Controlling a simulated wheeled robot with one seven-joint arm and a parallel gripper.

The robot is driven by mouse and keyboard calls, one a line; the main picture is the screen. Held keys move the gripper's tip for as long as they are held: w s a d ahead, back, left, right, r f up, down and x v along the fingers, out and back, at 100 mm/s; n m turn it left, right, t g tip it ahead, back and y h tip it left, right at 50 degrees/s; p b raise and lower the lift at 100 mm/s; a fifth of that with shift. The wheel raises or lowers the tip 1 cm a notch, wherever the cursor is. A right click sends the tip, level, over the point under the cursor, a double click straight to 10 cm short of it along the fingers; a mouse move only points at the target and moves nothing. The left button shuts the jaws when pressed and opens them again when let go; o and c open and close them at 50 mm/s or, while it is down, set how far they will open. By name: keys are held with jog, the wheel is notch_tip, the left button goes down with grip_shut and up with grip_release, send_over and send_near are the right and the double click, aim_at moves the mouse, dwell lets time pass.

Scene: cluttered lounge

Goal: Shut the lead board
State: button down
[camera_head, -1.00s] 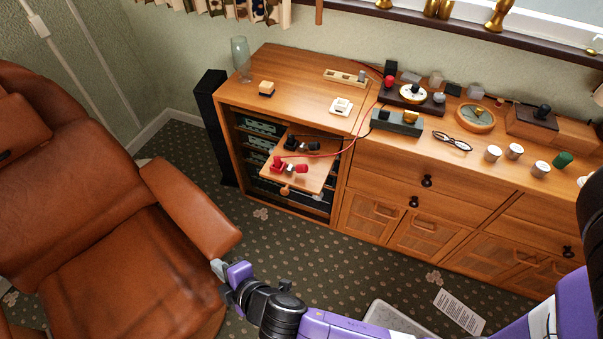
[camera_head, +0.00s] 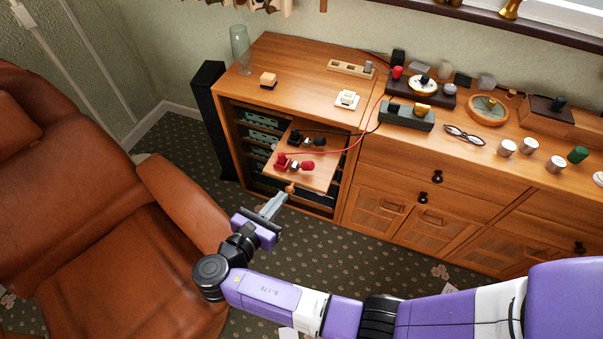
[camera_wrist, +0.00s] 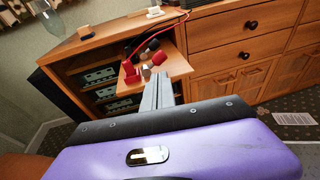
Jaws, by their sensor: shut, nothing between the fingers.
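The lead board (camera_head: 318,181) is a pale wooden shelf pulled out of the open left bay of the wooden cabinet. It carries a red clip lead (camera_head: 292,162) and a black clip lead (camera_head: 306,139). A round wooden knob (camera_head: 290,188) is on its front edge. In the wrist view the board (camera_wrist: 128,86) lies just beyond my fingers, which hide part of its front edge. My gripper (camera_head: 281,199) is shut and empty, its tips close to the knob; I cannot tell if they touch. The fingertips also show in the wrist view (camera_wrist: 163,79).
A brown leather armchair (camera_head: 110,230) stands close to the left of my arm. A black tower speaker (camera_head: 213,120) is beside the cabinet (camera_head: 310,65). A red cable (camera_head: 365,128) runs from the cabinet top to the board. A glass vase (camera_head: 240,50) stands on top.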

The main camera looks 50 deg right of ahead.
aim_at(306, 169)
jog(key=x, duration=1.2)
jog(key=w+d+b, duration=0.1)
jog(key=w+d, duration=0.1)
jog(key=d, duration=0.3)
jog(key=w+d, duration=0.2)
jog(key=d, duration=0.4)
jog(key=w+d+b, duration=0.1)
jog(key=w+d, duration=0.1)
jog(key=d, duration=0.3)
jog(key=shift+d+b, duration=0.15)
jog(key=shift+b, duration=0.15)
